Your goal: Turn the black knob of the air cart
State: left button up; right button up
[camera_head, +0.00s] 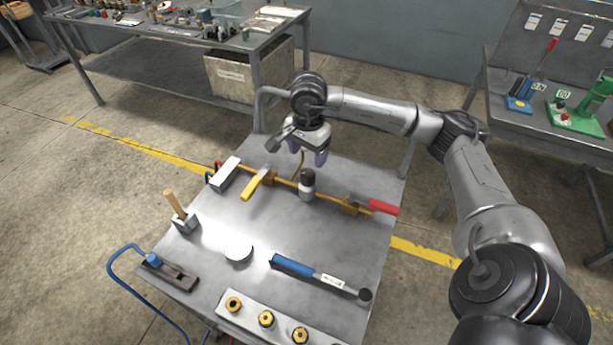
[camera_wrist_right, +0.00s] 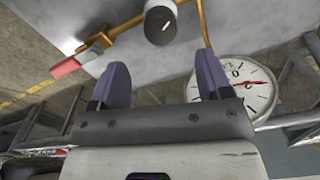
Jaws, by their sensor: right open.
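The black knob (camera_head: 308,175) stands upright on a pale regulator body (camera_head: 306,191) on the brass pipe (camera_head: 286,182) across the air cart's grey top (camera_head: 210,215). In the right wrist view the knob (camera_wrist_right: 160,24) shows at the top, ahead of the fingers and roughly between them. My right gripper (camera_head: 308,153) is open and empty, just behind and above the knob, apart from it. Its two purple fingers also show in the right wrist view (camera_wrist_right: 162,68). A white dial gauge with a red needle (camera_wrist_right: 262,83) is partly hidden by one finger. My left gripper is not in view.
A yellow lever (camera_head: 255,184) and a red handle (camera_head: 384,207) flank the knob along the pipe. Benches stand behind.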

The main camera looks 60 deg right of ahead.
aim_at(308, 173)
notch_tip(308, 173, down, 7)
jog(key=shift+r+b, duration=0.1)
jog(key=shift+b, duration=0.6)
jog(key=shift+f, duration=0.7)
